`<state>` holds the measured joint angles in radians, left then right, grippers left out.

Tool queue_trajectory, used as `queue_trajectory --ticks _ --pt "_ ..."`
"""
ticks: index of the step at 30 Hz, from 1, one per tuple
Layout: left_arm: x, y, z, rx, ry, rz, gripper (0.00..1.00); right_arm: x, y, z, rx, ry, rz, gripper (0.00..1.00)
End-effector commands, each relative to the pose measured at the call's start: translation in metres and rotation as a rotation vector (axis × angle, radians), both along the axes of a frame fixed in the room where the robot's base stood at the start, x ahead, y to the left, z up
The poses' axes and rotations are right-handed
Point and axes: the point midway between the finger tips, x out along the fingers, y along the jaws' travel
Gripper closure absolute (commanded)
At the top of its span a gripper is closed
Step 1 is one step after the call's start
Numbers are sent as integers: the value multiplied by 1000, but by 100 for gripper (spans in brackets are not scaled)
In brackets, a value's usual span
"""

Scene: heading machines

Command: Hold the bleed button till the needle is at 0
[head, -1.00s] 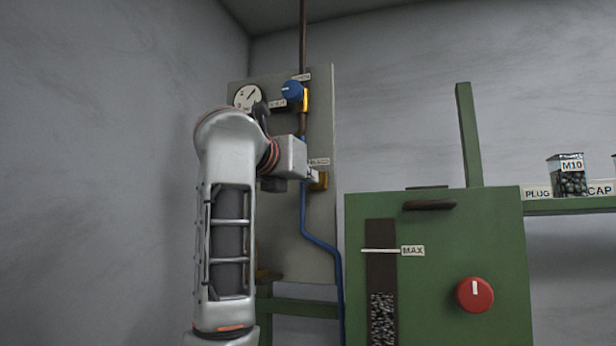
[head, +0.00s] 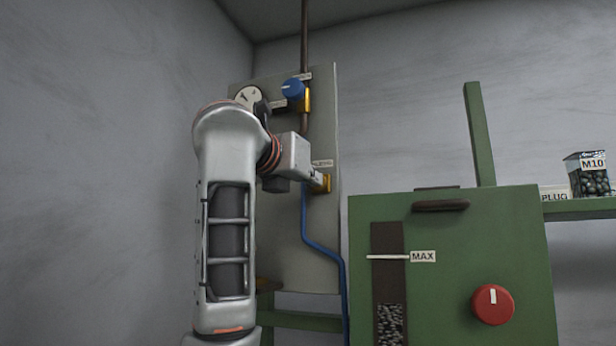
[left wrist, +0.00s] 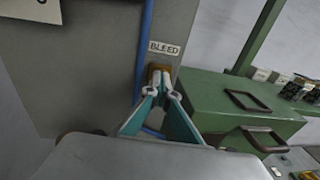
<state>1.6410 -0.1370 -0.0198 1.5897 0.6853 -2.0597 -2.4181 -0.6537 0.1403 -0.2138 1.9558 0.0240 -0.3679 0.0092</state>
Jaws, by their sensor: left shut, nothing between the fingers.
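The bleed fitting is a small brass-yellow block (head: 325,184) on the grey panel (head: 320,230), under a BLEED label (head: 322,163). It also shows in the left wrist view (left wrist: 152,70), with its label (left wrist: 164,48) above. My left gripper (left wrist: 163,76) is shut and empty, its fingertips together at the front of the block. They cover the button, so I cannot tell whether it is pressed in. My right gripper is not in view.
A blue knob (head: 292,88) sits above the bleed fitting, beside a yellow part. A blue hose (head: 318,241) runs down the panel. The green machine (head: 460,240), with a red knob (head: 493,305), stands close on the right.

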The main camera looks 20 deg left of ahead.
Motion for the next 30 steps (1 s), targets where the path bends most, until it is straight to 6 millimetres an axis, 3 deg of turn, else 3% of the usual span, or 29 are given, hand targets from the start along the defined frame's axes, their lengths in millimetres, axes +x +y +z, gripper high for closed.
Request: queue_trajectory --ticks 24,30 --pt "4 0 -5 2 13 1 100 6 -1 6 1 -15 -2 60" --pt "-5 1 -4 1 11 0 100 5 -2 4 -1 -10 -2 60"
